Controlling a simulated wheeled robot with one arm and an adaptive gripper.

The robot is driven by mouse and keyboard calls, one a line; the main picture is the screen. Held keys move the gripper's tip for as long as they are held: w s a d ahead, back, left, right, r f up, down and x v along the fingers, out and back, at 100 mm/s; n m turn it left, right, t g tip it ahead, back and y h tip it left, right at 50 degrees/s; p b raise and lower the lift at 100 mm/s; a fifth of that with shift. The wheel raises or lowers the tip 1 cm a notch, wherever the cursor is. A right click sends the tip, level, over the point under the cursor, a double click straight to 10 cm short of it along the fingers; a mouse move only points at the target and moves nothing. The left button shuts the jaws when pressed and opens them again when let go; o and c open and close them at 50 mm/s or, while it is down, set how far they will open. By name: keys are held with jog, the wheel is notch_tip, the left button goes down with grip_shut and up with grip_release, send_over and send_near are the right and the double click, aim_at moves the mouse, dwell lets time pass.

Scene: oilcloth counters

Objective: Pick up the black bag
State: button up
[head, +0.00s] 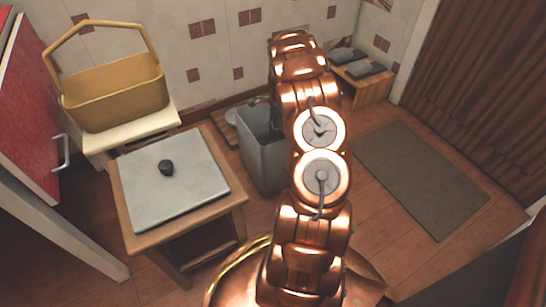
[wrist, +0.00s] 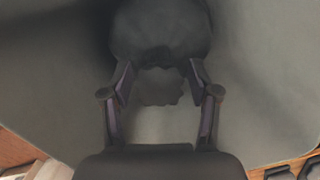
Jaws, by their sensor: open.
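The black bag (wrist: 160,30) shows in the wrist view as a dark, rounded bundle at the top, with a ragged lower edge. It appears to lie inside the grey bin, whose smooth wall (wrist: 50,95) surrounds it. My gripper (wrist: 159,80) is open, its two fingers apart and pointing at the bag's near edge. I cannot tell whether the fingertips touch it. In the head view the grey bin (head: 262,160) stands on the floor just left of my copper arm. The arm hides my gripper and the bag there.
A grey mat (head: 425,180) lies right.

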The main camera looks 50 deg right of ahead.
jog(key=shift+a+f, duration=0.1)
jog(key=shift+f, duration=0.85)
jog(key=shift+w, duration=0.1)
jog(key=shift+c, duration=0.5)
grip_shut()
jog(key=shift+r, duration=0.1)
